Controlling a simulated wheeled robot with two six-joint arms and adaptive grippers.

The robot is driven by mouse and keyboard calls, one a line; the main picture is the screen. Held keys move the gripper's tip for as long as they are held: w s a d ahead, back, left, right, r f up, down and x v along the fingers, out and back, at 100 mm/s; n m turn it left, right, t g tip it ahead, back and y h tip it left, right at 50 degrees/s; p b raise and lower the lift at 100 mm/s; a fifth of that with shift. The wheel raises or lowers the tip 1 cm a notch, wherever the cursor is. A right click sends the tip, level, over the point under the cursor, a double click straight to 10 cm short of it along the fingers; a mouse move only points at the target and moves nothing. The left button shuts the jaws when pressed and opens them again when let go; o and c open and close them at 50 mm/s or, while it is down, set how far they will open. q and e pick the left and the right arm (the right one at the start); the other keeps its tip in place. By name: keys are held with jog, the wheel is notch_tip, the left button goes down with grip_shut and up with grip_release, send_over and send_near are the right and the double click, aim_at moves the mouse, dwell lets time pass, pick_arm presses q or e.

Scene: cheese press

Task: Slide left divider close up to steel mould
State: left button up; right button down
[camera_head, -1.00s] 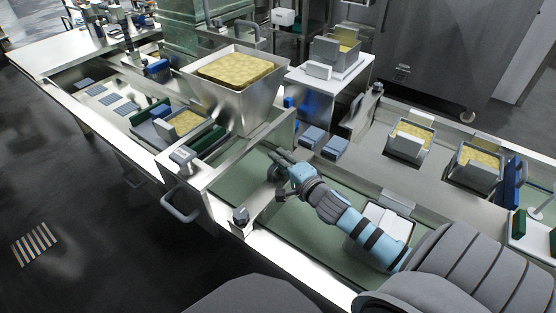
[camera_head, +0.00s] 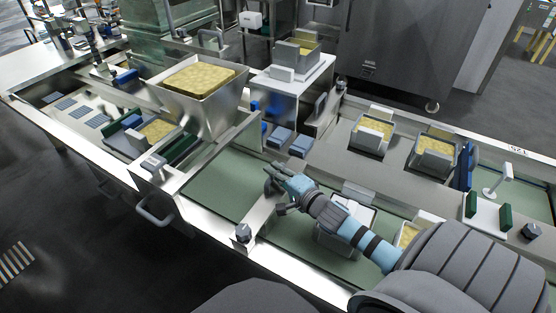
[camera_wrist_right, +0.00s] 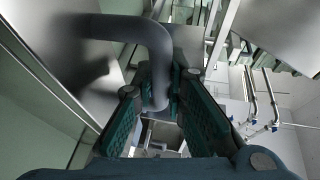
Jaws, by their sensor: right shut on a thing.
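The left divider (camera_head: 259,216) is an upright steel plate standing across the green-floored trough, with a dark knob (camera_head: 242,232) at its near end. My right gripper (camera_head: 277,189) is at the divider's upper part in the head view. In the wrist view its green fingers (camera_wrist_right: 162,110) are shut around a grey bent handle (camera_wrist_right: 160,55). The steel mould (camera_head: 335,238), with a pale inside, stands in the trough to the right of the divider, partly hidden by my right forearm. A strip of green floor shows between divider and mould. My left gripper is not in view.
Left of the divider the green floor (camera_head: 215,190) is clear. A steel hopper (camera_head: 205,118) of yellow curd stands farther left. Curd-filled moulds (camera_head: 371,141) sit on the back ledge, with two blue blocks (camera_head: 279,138) nearby. Another curd mould (camera_head: 408,236) is partly hidden right of my arm.

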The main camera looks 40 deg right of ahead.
jog(key=shift+s, duration=0.15)
jog(key=c, duration=1.6)
grip_release()
jog(key=shift+s, duration=0.3)
jog(key=s+r, duration=0.1)
jog(key=s, duration=0.5)
jog(key=shift+s+a+r, duration=0.15)
jog(key=shift+s+r, duration=0.05)
jog(key=shift+s, duration=0.15)
